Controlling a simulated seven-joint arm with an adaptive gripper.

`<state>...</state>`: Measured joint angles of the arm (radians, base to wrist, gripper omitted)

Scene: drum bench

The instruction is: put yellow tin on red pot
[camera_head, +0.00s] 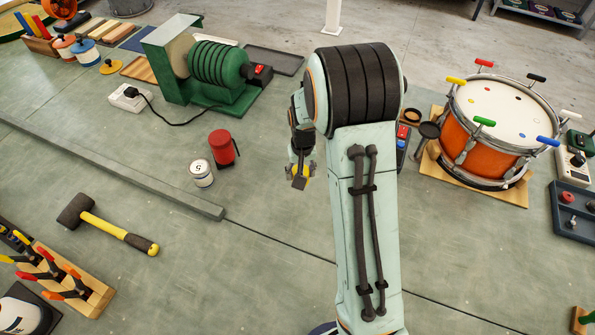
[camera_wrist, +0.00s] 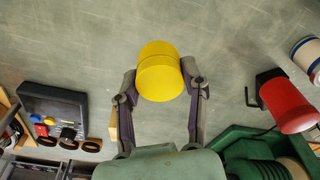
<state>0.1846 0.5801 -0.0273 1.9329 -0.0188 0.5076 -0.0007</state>
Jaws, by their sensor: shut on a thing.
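The yellow tin (camera_wrist: 160,66) is held between the two fingers of my gripper (camera_wrist: 160,86) in the wrist view. The red pot also shows at the right of the wrist view (camera_wrist: 285,102).
A small white tin marked 5 (camera_head: 201,173) stands just left of the red pot. A green machine (camera_head: 215,70) with a cable is behind it. A long grey bar (camera_head: 120,170) and a mallet (camera_head: 105,225) lie nearer. An orange drum (camera_head: 490,140) stands at right.

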